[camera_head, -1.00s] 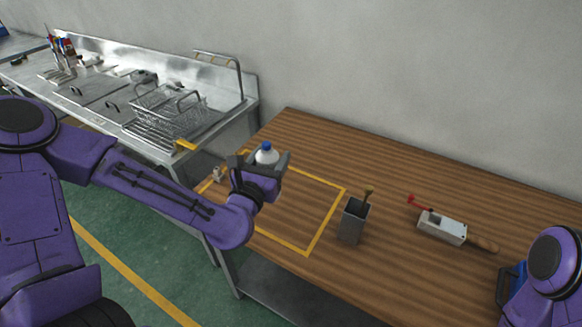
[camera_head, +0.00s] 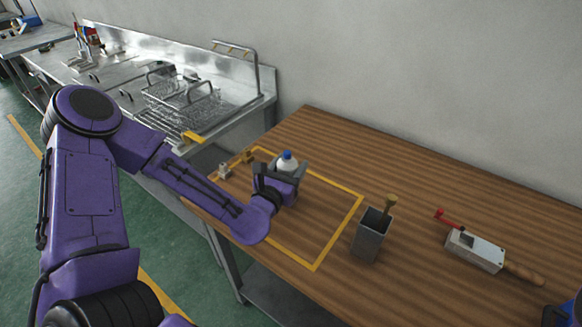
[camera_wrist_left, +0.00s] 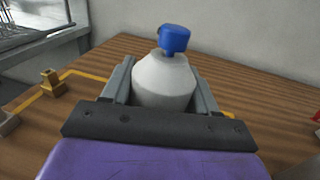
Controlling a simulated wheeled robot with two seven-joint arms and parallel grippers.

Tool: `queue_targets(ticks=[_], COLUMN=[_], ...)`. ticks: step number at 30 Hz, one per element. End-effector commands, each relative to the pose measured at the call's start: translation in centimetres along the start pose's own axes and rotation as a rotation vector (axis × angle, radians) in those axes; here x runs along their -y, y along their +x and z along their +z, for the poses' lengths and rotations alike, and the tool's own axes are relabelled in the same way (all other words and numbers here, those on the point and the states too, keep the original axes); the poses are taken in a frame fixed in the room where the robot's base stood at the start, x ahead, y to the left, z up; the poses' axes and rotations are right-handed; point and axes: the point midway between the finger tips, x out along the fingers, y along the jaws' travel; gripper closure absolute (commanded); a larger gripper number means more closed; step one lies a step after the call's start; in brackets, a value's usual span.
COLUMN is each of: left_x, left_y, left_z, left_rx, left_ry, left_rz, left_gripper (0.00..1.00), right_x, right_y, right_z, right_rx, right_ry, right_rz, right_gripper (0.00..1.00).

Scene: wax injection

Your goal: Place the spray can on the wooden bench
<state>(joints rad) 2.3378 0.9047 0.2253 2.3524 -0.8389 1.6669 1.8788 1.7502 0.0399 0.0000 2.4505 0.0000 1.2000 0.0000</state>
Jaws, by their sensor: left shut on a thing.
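The spray can (camera_head: 287,163) is white with a blue cap and stands roughly upright. My left gripper (camera_head: 285,172) is shut on it, over the yellow-outlined area of the wooden bench (camera_head: 450,187). In the left wrist view the can (camera_wrist_left: 164,82) sits between the two grey fingers of my left gripper (camera_wrist_left: 162,90). The can's base is hidden, so I cannot tell whether it touches the bench. My right gripper is not in view.
A grey metal holder (camera_head: 370,238) stands right of the yellow outline (camera_head: 340,230). A metal tool with a wooden handle (camera_head: 477,250) lies farther right. Small brass and metal pieces (camera_head: 224,171) sit at the outline's left. A steel fryer counter (camera_head: 190,105) adjoins at left.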

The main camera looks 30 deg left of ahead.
Motion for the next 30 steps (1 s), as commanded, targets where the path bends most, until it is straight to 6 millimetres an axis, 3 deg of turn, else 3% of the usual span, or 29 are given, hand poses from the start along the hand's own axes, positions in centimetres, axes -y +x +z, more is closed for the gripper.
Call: queue_targets(ticks=[3, 4, 6, 17, 22, 24, 30], left_x=[-0.1, -0.1, -0.1, -0.1, -0.1, -0.1, -0.1], left_y=[0.0, 0.0, 0.0, -0.1, -3.2, -4.8, -8.0], left_z=[-0.5, -0.3, -0.3, 0.5, -0.1, 0.8, 0.9], left_rx=[0.001, 0.001, 0.001, 0.001, 0.0, -0.006, -0.006], left_ry=[-0.001, -0.001, -0.001, 0.0, -0.005, 0.002, 0.004], left_rz=[0.001, 0.001, 0.001, 0.001, 0.001, 0.0, 0.001], left_gripper=[0.83, 0.32, 0.16, 0.16, 0.16, 0.16, 0.16], right_x=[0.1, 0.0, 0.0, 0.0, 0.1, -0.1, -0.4], right_y=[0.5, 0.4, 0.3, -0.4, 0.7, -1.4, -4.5], right_z=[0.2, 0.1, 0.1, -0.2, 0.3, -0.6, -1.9], right_rx=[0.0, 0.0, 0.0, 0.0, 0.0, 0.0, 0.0], right_ry=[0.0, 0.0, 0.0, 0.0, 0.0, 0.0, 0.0], right_rz=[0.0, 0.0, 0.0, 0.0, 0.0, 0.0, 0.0], right_gripper=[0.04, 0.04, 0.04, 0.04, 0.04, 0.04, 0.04])
